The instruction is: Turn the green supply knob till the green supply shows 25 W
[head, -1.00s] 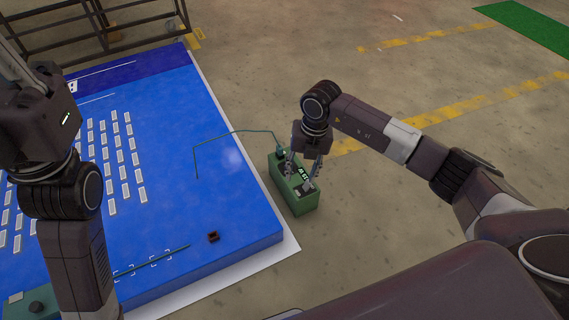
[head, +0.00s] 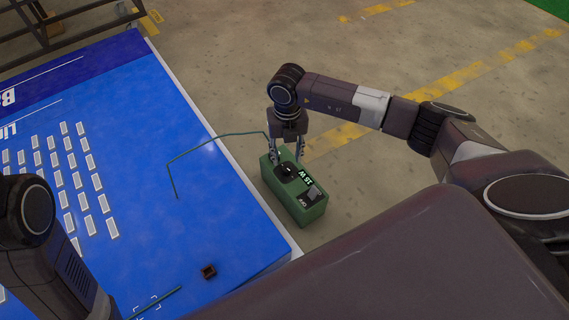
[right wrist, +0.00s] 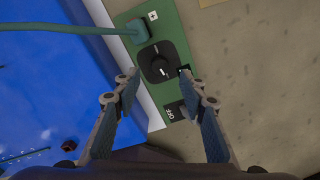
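The green supply (head: 288,207) is a box on the floor beside the blue panel. Its round black knob (head: 287,171) is near its far end; the right wrist view shows the knob (right wrist: 159,64) with a white mark. The supply's display (head: 305,179) shows small slanted text that looks like 15 W, though the first digit is hard to read. In the right wrist view a finger hides most of the display. My right gripper (head: 287,158) is open, its fingertips apart on either side of the knob; I cannot tell whether they touch it. My left gripper is out of view.
A green cable (head: 217,137) runs from the supply over the blue panel (head: 130,200), which carries several pale strips. A switch (head: 313,193) marked OFF sits at the supply's near end. A small dark red block (head: 209,272) lies on the panel. Floor right of the supply is clear.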

